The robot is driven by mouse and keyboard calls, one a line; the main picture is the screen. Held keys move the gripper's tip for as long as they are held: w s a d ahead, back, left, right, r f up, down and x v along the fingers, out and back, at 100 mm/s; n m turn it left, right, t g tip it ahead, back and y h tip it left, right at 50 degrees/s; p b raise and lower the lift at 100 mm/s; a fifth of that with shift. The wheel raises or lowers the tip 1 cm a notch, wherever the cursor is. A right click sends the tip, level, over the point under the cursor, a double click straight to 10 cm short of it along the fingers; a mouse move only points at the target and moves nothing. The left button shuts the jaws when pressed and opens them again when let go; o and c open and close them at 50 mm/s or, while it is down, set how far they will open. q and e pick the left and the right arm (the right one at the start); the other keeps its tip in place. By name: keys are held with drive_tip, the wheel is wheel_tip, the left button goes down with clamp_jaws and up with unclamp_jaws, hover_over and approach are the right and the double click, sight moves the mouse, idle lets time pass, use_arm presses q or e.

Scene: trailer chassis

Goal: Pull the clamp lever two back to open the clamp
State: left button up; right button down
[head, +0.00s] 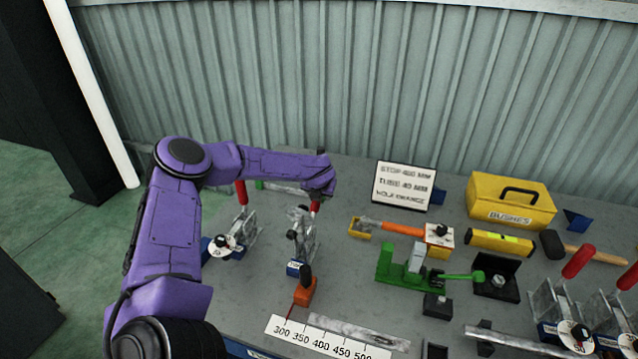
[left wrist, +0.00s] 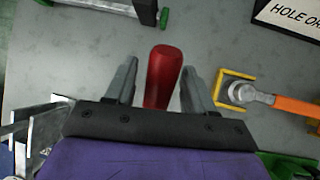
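The second clamp from the left (head: 303,236) stands on the bench with a red lever grip (head: 315,206) raised near upright. In the left wrist view that red grip (left wrist: 163,77) stands between the two grey fingers of my left gripper (left wrist: 160,78). A gap shows on both sides, so the gripper is open around the grip. In the head view the hand of my left arm (head: 320,180) covers the grip's upper part. Another clamp (head: 238,232) with an upright red lever (head: 242,192) stands to its left. My right gripper is not in view.
To the right lie an orange-handled tool (head: 400,228) in a yellow holder, a green fixture (head: 415,265) and a sign (head: 404,187). An orange block (head: 304,290) and a ruler strip (head: 325,340) lie in front. More red-lever clamps (head: 578,262) stand at far right.

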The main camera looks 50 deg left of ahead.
use_arm(q)
drive_tip(key=b+v, duration=0.1)
drive_tip(key=v, duration=0.9)
drive_tip(key=shift+r, duration=0.2)
drive_tip(key=shift+s+d, duration=0.1)
